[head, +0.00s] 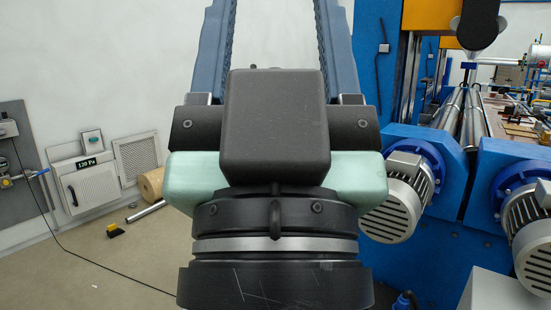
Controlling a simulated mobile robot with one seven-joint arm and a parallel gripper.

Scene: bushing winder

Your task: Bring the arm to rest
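My gripper (275,25) fills the middle of the head view, seen from its black wrist and housing side. Its two long blue-grey fingers stand wide apart and run up out of the top of the picture. The gripper is open, and only pale wall shows between the visible parts of the fingers. The fingertips are cut off. The gripper body hides what lies directly behind it.
A blue winding machine (412,150) with grey motors (410,195) stands close on the right. On the left are a wall-mounted box (88,178), a grey cabinet (22,165) and a brown roll (151,186). The floor (90,265) at lower left is mostly clear, with a thin cable across it.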

